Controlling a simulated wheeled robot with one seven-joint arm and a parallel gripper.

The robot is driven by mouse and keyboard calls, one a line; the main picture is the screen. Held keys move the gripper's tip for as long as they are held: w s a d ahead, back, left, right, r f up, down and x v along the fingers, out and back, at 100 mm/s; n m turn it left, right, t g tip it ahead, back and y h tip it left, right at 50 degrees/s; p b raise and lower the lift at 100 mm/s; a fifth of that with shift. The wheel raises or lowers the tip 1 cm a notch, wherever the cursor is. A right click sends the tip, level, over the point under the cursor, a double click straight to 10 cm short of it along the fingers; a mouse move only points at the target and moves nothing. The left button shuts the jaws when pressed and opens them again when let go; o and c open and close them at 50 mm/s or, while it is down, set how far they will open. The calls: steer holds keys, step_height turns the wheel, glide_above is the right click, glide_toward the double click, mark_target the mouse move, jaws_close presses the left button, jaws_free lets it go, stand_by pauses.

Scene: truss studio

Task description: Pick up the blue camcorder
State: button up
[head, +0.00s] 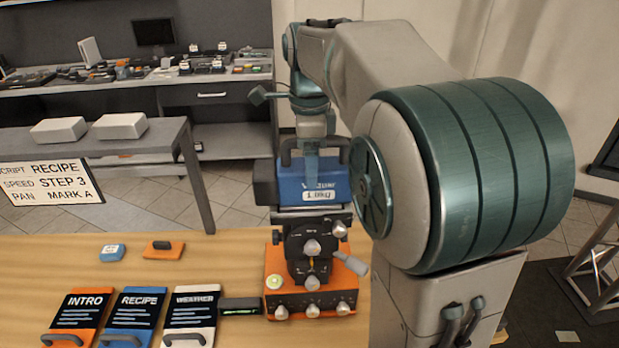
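The blue camcorder (290,186) has a dark handle on top, a black part at its left and a white label on its side. It sits upright on a black pan head (312,250) above an orange control box (310,300) on the wooden table. My gripper (313,172) points down from above at the camcorder's top, by the handle.
The wooden table (200,260) holds orange, blue and white cards (132,315), a small blue block (112,252) and an orange block (164,249). A small black device (241,306) lies beside the control box. A grey bench (100,140) stands behind.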

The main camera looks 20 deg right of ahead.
steer(key=c, duration=1.5)
jaws_close()
steer(key=shift+w+r, duration=0.1)
steer(key=shift+r, duration=0.15)
